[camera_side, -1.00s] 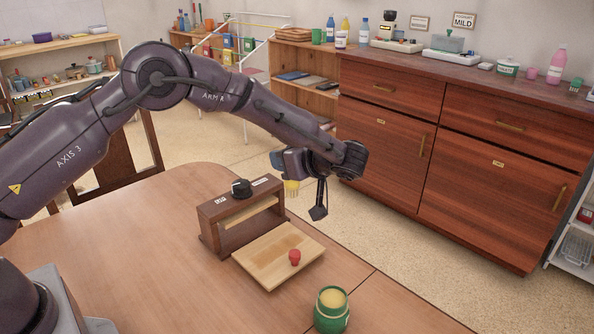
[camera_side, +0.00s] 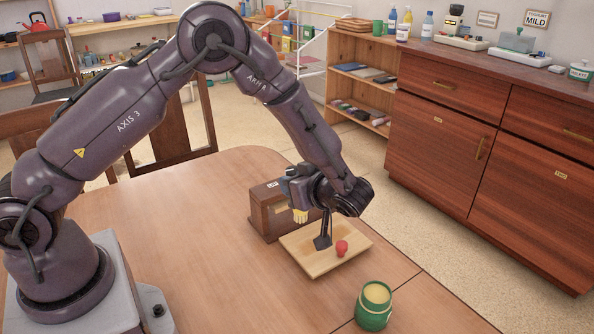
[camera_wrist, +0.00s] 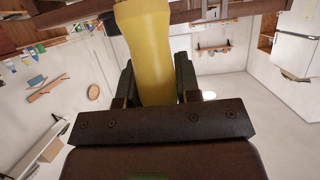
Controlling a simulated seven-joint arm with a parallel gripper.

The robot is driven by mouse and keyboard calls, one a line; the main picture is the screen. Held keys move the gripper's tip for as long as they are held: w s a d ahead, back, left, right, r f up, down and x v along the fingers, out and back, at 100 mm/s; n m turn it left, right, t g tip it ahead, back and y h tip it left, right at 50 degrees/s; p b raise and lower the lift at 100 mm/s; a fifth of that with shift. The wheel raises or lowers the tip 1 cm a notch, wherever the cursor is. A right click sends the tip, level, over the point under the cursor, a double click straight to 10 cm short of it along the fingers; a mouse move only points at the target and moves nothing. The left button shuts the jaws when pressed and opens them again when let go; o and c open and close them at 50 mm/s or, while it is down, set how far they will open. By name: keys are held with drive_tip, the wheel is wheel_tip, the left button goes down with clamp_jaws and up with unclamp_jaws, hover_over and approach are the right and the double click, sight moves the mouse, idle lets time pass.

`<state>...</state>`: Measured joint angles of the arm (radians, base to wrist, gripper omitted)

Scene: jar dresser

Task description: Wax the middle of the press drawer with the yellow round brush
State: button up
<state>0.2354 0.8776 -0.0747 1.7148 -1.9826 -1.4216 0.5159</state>
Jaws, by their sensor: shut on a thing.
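My gripper (camera_side: 297,195) is shut on the yellow round brush (camera_side: 300,215), whose thick yellow body (camera_wrist: 150,50) stands between the two dark jaws in the wrist view. The press (camera_side: 268,218) is a brown wooden box on the table, its top partly hidden by my gripper. Its pale drawer (camera_side: 308,263) is pulled out to the front and has a red knob (camera_side: 342,248). The brush shows by the press's right end, near the drawer's back edge. I cannot tell whether it touches. A green jar (camera_side: 374,306) with pale yellow contents stands in front of the drawer.
The wooden table (camera_side: 200,230) is clear to the left of the press. My dark wrist bracket hangs low over the drawer beside the red knob. A brown dresser (camera_side: 440,140) with bottles and jars on top stands beyond the table, with open shelves (camera_side: 362,95) at its left.

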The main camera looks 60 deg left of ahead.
drive_tip(key=shift+f, duration=0.3)
